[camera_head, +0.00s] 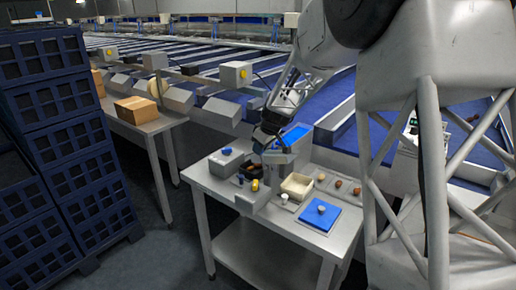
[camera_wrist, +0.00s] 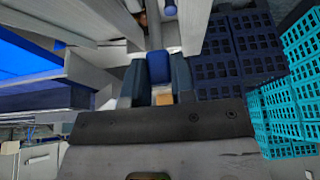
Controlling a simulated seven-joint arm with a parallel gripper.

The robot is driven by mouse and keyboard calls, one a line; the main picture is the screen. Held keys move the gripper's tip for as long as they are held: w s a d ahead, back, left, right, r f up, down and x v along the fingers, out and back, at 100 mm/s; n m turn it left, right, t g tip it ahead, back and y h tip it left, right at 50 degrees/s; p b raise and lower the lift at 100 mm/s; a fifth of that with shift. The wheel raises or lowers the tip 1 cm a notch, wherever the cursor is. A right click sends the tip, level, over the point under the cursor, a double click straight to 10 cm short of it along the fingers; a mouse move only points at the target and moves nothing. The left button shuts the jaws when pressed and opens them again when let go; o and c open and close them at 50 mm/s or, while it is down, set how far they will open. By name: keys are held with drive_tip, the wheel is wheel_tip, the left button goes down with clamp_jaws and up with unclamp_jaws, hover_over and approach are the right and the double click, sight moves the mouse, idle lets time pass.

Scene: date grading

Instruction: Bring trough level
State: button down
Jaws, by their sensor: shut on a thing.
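My gripper (camera_head: 268,140) is low over the back of the small metal table, at a grey upright piece (camera_head: 279,165). In the wrist view my gripper (camera_wrist: 158,80) has its two dark fingers closed on a blue grip (camera_wrist: 158,66). Light grey walls (camera_wrist: 100,72) stand close to the fingers there. They may belong to the trough, but I cannot tell its full outline or its tilt. What the grip is fixed to is hidden by the fingers.
The metal table (camera_head: 232,188) holds a grey box with a blue knob (camera_head: 227,151), a cream tray (camera_head: 297,186), a blue mat (camera_head: 335,221) with a knob on it and several dates (camera_head: 339,184). Blue crates (camera_head: 60,120) are stacked at left. A carton (camera_head: 136,110) sits on another table.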

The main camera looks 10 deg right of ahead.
drive_tip(key=shift+s+d+t+y, duration=0.3)
drive_tip(key=shift+d+t+y, duration=0.05)
drive_tip(key=shift+t+y, duration=0.05)
drive_tip(key=shift+s+d+r, duration=0.1)
drive_tip(key=shift+s+d, duration=0.6)
idle(0.4)
drive_tip(key=c, duration=1)
unclamp_jaws()
drive_tip(key=shift+o, duration=0.2)
drive_tip(key=v, duration=0.7)
drive_tip(key=shift+r, duration=0.3)
